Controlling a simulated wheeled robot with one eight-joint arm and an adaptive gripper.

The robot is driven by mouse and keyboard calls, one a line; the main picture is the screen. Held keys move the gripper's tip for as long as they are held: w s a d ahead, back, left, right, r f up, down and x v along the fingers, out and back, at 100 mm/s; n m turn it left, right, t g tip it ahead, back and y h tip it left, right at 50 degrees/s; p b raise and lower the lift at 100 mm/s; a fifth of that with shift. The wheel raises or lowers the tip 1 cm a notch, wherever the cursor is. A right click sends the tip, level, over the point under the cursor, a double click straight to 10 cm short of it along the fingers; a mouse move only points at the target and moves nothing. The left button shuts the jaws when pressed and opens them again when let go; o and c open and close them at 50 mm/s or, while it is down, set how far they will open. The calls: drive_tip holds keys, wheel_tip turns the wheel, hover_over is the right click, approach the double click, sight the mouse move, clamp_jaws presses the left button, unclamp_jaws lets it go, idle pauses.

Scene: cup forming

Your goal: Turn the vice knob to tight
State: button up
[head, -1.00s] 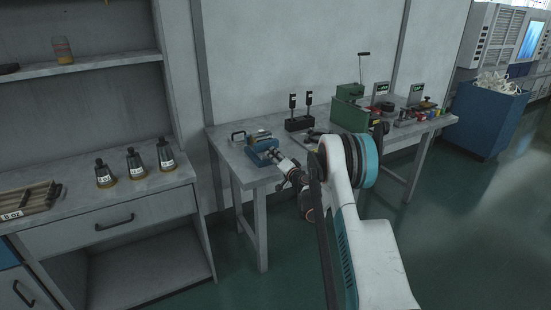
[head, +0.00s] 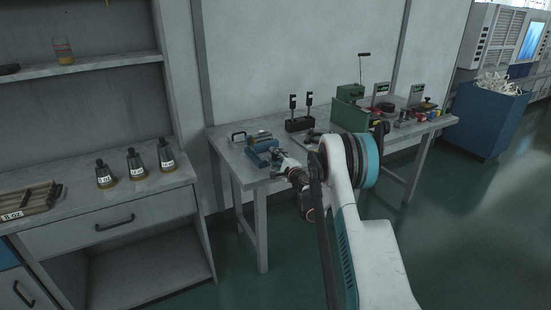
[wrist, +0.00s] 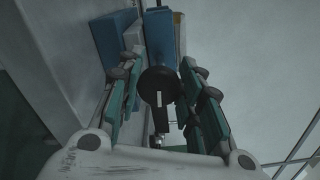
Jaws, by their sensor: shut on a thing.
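The blue vice (head: 262,151) sits near the left front edge of the grey workbench. It also shows in the wrist view (wrist: 115,38), with blue parts beyond the knob. The round black vice knob (wrist: 157,86) has a pale mark on its face and lies between my two fingers in the wrist view. My gripper (wrist: 162,72) is shut on the knob, one green-padded finger on each side. The exact finger contact is dark and hard to see. In the head view my gripper (head: 283,160) reaches the vice from the right, and the knob is hidden there.
The workbench (head: 228,150) also carries a black stand (head: 300,124) with two posts behind the vice. A green machine (head: 350,112) stands further right. A cabinet (head: 100,210) with several labelled flasks is at left. Open floor lies in front of the bench.

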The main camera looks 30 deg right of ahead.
drive_tip(key=m, duration=0.6)
drive_tip(key=shift+m, duration=0.3)
drive_tip(key=m, duration=0.6)
drive_tip(key=shift+d, duration=0.15)
drive_tip(key=m, duration=0.6)
drive_tip(key=shift+d+m, duration=0.1)
drive_tip(key=shift+m, duration=0.2)
drive_tip(key=m, duration=0.5)
drive_tip(key=shift+m, duration=0.4)
drive_tip(key=o, duration=1.1)
drive_tip(key=shift+c, duration=0.2)
drive_tip(key=shift+s+d, duration=0.1)
